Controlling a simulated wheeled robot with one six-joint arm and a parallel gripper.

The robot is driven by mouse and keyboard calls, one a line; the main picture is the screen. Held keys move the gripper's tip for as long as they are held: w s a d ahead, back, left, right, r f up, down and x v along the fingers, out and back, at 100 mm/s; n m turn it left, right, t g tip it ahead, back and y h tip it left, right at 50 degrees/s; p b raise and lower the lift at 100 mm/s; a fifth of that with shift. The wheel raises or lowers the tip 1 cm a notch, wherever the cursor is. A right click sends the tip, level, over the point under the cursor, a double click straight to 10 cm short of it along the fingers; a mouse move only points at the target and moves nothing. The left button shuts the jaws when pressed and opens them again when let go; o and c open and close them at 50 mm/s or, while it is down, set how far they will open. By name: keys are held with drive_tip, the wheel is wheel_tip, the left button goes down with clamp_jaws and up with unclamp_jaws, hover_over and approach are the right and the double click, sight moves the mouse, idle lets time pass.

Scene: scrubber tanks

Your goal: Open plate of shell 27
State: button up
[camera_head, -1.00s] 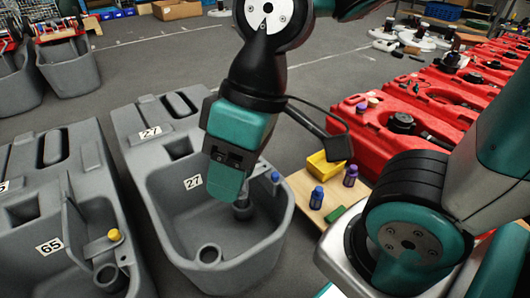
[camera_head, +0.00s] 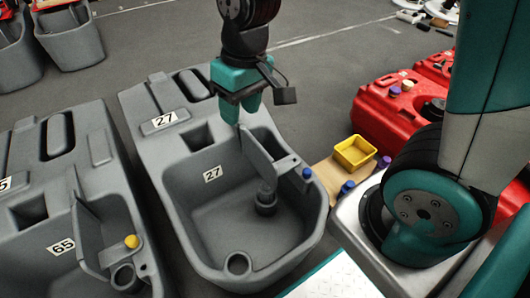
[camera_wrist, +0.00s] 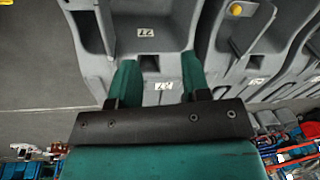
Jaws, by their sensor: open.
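Shell 27 (camera_head: 140,98) is a grey tank with an open basin at its near end; it also shows in the wrist view (camera_wrist: 95,65). One 27 label (camera_head: 159,122) is on its top and another (camera_head: 212,173) on the basin wall. A thin upright grey plate (camera_head: 262,160) stands in the basin's right part, beside a blue knob (camera_head: 307,173). My gripper (camera_head: 240,114) is open and empty, pointing down around the plate's far end in the head view; contact cannot be told. In the wrist view my fingers (camera_wrist: 158,76) flank the top label.
Grey shell 65 (camera_head: 25,160), with a yellow knob (camera_head: 131,241), stands close on the left. A wooden board (camera_head: 328,176) with a yellow bin (camera_head: 355,153) and blue bottles lies right of shell 27. Red tanks (camera_head: 385,115) stand farther right.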

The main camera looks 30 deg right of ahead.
sight(268, 156)
drive_tip(key=w+d+f+m+h, duration=0.35)
drive_tip(key=w+d+f, duration=0.55)
drive_tip(key=f, duration=0.3)
drive_tip(key=shift+n, duration=0.25)
drive_tip(key=d+f+b, duration=0.1)
drive_tip(key=f+b, duration=0.1)
drive_tip(key=f, duration=0.3)
drive_tip(key=d+f+b, duration=0.1)
drive_tip(key=f+b, duration=0.1)
drive_tip(key=f, duration=0.4)
drive_tip(key=d+f+b, duration=0.1)
drive_tip(key=f+b, duration=0.1)
drive_tip(key=f, duration=0.4)
drive_tip(key=shift+s+f, duration=0.1)
drive_tip(key=shift+s, duration=0.05)
clamp_jaws()
